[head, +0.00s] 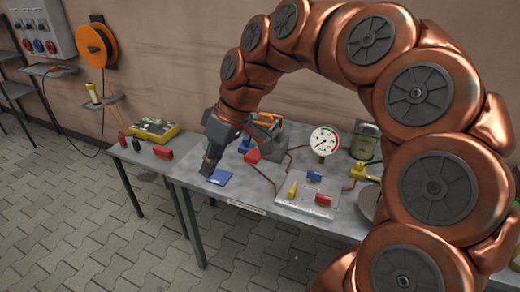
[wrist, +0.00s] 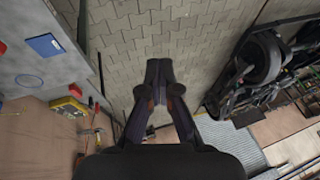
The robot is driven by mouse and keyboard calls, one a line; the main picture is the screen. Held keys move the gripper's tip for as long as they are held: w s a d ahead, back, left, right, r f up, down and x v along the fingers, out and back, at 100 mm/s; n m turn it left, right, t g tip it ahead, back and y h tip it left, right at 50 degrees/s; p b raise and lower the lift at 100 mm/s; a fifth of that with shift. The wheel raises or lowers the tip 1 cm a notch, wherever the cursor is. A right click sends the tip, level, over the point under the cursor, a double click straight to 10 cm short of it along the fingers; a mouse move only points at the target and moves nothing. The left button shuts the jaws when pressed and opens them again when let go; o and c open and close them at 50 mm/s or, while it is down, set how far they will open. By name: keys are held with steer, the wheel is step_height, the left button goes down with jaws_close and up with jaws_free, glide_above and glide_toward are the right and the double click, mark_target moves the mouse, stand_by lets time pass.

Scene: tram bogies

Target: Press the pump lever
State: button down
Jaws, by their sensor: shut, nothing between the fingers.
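My gripper (head: 207,173) is shut and empty, pointing down by the left end of the grey workbench (head: 262,188), beside a blue plate (head: 220,177). In the wrist view my gripper (wrist: 158,66) has its tips together over the paved floor, with the blue plate (wrist: 45,45) on the bench to the left. A grey device (head: 276,143) with a red block (head: 252,156) at its front left stands on the bench right of my gripper. It looks like the pump, but I cannot tell which part is its lever. My gripper and arm partly hide this area.
A round pressure gauge (head: 324,141) stands behind a pale board (head: 305,200) with yellow, blue and red pieces. A yellow valve (head: 362,172) is farther right. A lower side table (head: 140,155) holds a yellow case (head: 155,129). The paved floor in front is clear.

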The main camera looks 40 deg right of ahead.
steer(key=w+d+t+y+b, duration=0.1)
steer(key=w+d+t, duration=0.1)
steer(key=w+d, duration=0.35)
steer(key=w+d+t+y, duration=0.1)
steer(key=w+d, duration=0.2)
steer(key=d, duration=0.6)
steer(key=d+f+t+h, duration=0.1)
steer(key=d+f+t, duration=0.1)
steer(key=d, duration=1.2)
steer(key=shift+w+f+b, duration=0.35)
steer(key=shift+b, duration=0.1)
steer(key=p, duration=0.3)
glide_above(252, 152)
steer(key=s+d, duration=0.2)
step_height(252, 152, down, 7)
steer(key=shift+w+f, duration=0.1)
steer(key=shift+w, duration=0.05)
step_height(252, 152, down, 3)
steer(key=shift+r+p, duration=0.2)
steer(key=shift+p, duration=0.1)
steer(key=shift+s+a+f, duration=0.1)
steer(key=shift+s+f, duration=0.1)
steer(key=shift+f, duration=0.4)
